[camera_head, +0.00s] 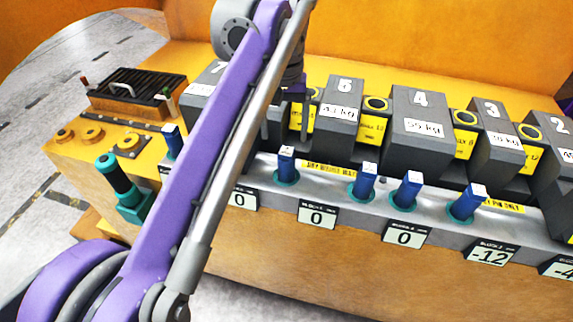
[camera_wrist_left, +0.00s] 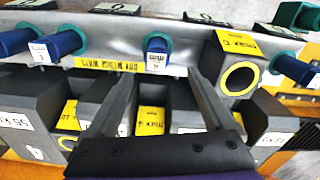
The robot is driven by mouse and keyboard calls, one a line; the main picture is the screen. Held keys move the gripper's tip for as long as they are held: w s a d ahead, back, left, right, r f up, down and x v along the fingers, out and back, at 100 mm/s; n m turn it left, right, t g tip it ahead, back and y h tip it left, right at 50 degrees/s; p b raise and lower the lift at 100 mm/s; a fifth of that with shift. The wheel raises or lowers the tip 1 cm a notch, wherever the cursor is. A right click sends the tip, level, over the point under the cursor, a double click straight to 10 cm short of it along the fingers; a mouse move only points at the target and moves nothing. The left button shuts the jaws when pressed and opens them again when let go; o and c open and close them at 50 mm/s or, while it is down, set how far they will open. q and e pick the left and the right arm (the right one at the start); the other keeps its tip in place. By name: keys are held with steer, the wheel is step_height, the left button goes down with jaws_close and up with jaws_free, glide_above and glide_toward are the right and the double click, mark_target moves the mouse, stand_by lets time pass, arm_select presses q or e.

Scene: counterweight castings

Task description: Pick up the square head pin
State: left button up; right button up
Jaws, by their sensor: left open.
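Several blue pins with square, pale-labelled heads stand in teal collars along the grey rail. One square head pin (camera_head: 286,160) is below my left gripper (camera_head: 293,118) in the head view. In the left wrist view this pin (camera_wrist_left: 157,52) shows ahead of the gap between the two fingers of my left gripper (camera_wrist_left: 160,82), which are apart and empty. Other blue pins (camera_head: 365,182) stand to the right, and one pin (camera_head: 172,140) is to the left, beside my purple arm. The left arm hides part of the rail. My right gripper is not in view.
Number plates (camera_head: 317,214) hang on the rail's front. A teal handle (camera_head: 122,185) and a dark ribbed box (camera_head: 135,92) are at left. An orange wall (camera_head: 430,40) is behind.

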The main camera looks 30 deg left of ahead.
mark_target(285, 150)
arm_select(q)
steer(key=shift+w+a+f, duration=0.1)
steer(key=shift+f, duration=0.05)
steer(key=f, duration=0.4)
steer(key=shift+d+f+b, duration=0.25)
steer(key=shift+b, duration=0.1)
steer(key=f, duration=0.5)
steer(key=shift+s+d+f, duration=0.15)
steer(key=shift+s+f, duration=0.05)
steer(key=shift+f, duration=0.2)
jaws_close()
